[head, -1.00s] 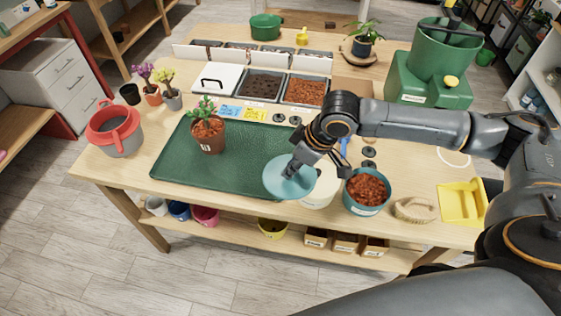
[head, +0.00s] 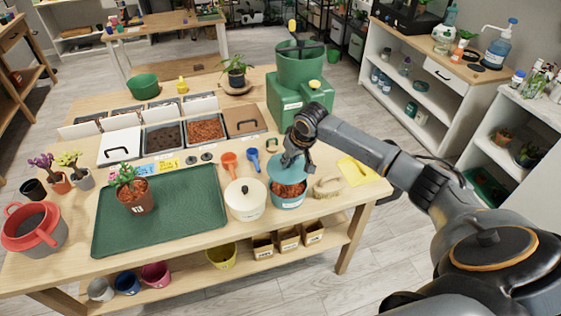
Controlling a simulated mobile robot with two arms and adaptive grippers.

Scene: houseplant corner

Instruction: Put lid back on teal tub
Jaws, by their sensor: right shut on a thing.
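The teal tub (head: 288,202) stands near the front edge of the table, with red-brown chunky material showing in its open front part. My right gripper (head: 291,164) is shut on the teal lid (head: 276,171). The lid is over the back of the tub and hides the tub's back rim. I cannot tell whether the lid touches the rim. My left gripper is not in view.
A white lidded tub (head: 245,205) stands close on the left of the teal tub. A rope-like ring (head: 327,188) and a yellow dustpan (head: 355,172) lie to its right. A green tray (head: 185,220) with a potted plant (head: 131,191) fills the left side.

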